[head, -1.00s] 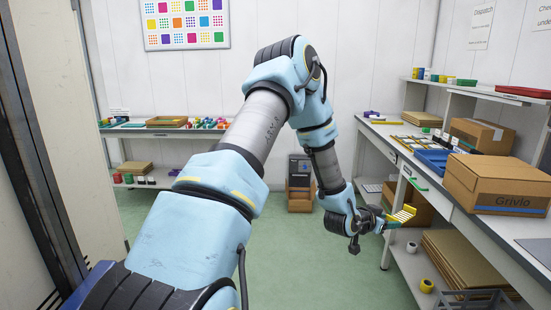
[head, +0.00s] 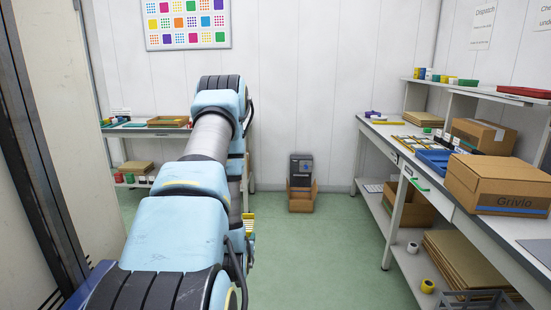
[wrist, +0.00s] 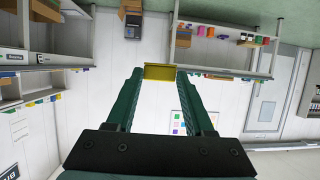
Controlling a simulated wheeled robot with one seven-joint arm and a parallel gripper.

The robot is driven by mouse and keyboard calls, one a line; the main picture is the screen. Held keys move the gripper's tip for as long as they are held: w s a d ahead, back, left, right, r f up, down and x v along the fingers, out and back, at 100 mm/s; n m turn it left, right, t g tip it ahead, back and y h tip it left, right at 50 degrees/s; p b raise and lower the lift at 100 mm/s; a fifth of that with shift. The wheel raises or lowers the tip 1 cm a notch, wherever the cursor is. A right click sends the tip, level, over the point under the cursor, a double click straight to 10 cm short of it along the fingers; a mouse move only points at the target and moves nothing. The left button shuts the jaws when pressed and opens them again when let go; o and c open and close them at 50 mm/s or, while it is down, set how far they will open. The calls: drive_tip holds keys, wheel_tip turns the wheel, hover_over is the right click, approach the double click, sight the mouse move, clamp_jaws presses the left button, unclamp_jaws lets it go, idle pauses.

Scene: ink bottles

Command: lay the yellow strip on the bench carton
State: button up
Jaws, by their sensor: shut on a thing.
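My gripper (wrist: 160,73) is shut on the yellow strip (wrist: 159,70), which spans its two green fingertips in the wrist view. In the head view my arm hides most of the gripper; a bit of the yellow strip (head: 249,219) shows at the arm's right edge, above the open floor. A brown carton marked Grivlo (head: 497,187) stands closed on the right bench (head: 450,207), well to the right of my gripper. A second brown carton (head: 483,136) stands behind it on the same bench. Nothing is seen lying on the Grivlo carton's top.
A blue tray (head: 437,160) and small dark items lie beside the cartons. A raised shelf (head: 480,92) runs over the bench's back. Flat cardboard (head: 465,262) lies on the lower shelf. The green floor (head: 320,255) between my arm and the bench is clear.

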drive_tip(key=v, duration=0.4)
drive_tip(key=shift+s+a+r, duration=0.1)
drive_tip(key=shift+s+r, duration=0.2)
drive_tip(key=shift+r, duration=0.05)
